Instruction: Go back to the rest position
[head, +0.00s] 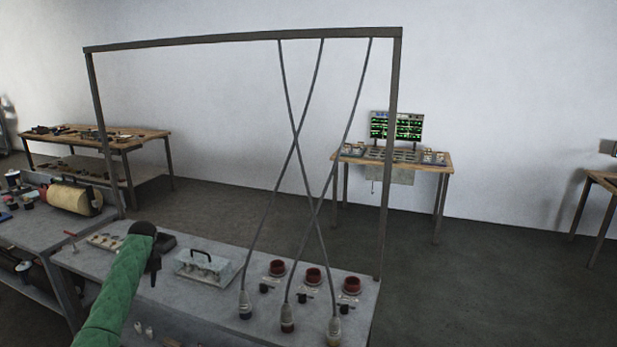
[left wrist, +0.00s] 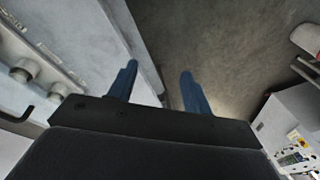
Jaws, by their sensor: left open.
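My left gripper (head: 153,265) is over the left part of the grey workbench (head: 190,312) in the head view, at the end of my green-sleeved arm. In the left wrist view its two blue fingers (left wrist: 157,85) stand apart with nothing between them. Beyond the fingers I see the bench edge and the dark floor. My right gripper is in neither view.
A metal frame (head: 240,38) stands over the bench, with three crossing cables ending in plugs (head: 287,318) near red-capped sockets (head: 313,276). A clear box with a handle (head: 203,267) sits right of my gripper. A wooden table (head: 130,140) stands behind left.

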